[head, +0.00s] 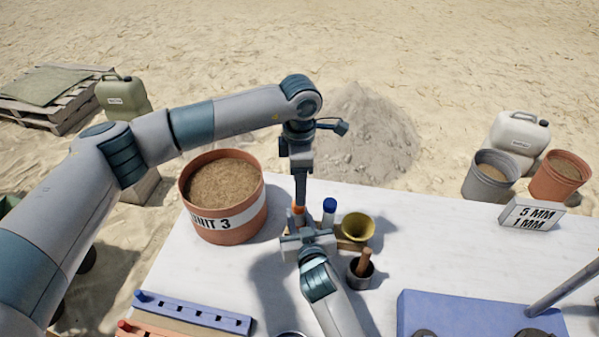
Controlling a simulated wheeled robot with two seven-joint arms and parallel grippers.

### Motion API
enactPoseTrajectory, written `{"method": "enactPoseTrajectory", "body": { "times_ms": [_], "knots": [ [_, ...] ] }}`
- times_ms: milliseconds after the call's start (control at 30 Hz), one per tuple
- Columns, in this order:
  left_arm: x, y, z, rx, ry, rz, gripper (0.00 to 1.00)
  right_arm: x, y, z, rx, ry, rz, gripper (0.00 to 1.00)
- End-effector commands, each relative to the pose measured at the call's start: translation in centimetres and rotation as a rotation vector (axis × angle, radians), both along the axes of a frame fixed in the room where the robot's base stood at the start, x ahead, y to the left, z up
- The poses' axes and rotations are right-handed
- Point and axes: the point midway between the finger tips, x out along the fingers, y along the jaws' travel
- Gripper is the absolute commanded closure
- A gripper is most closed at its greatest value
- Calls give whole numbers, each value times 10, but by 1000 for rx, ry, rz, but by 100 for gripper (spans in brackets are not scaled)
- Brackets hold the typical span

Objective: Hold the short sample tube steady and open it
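A tube with an orange cap (298,208) stands near the middle of the table, mostly hidden by my grippers. A blue-capped tube (329,210) stands upright just right of it, in or behind a wooden rack (350,245). I cannot tell which tube is shorter. My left gripper (299,203) points straight down from above, its tips at the orange cap; its fingers are seen edge-on. My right gripper (303,236) reaches in from the front, low at the orange-capped tube's body. Whether either is closed on the tube is hidden.
A yellow funnel (358,227) and a mortar with pestle (361,269) stand close right of my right gripper. A large sand-filled "UNIT 3" pot (222,222) is at left. Blue (195,312) and blue-grey (450,312) items lie in front. The table's right middle is clear.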

Motion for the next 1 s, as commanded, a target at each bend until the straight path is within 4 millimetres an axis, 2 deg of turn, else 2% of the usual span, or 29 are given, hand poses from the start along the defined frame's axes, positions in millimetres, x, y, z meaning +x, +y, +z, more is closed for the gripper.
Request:
{"method": "enactPoseTrajectory", "body": {
  "times_ms": [200, 400, 600, 867, 900, 1000],
  "knots": [
    [-1, 0, -36, 0, 3, 0, 51, 0, 0, 0, 0, 0, 0, 100],
    [0, 0, -59, 0, 2, 1, 51, 0, 0, 0, 0, 0, 0, 100],
    [0, 0, -67, -1, 0, 0, 51, 0, 0, 0, 0, 0, 0, 100],
    [0, 0, -68, -1, 0, 0, 51, 0, 0, 0, 0, 0, 0, 100],
    [0, 0, -68, -1, 0, 0, 53, 0, 0, 0, 0, 0, 0, 100],
    [0, 0, -68, -1, 0, 0, 77, 0, 0, 0, 0, 0, 0, 100]
  ]
}}
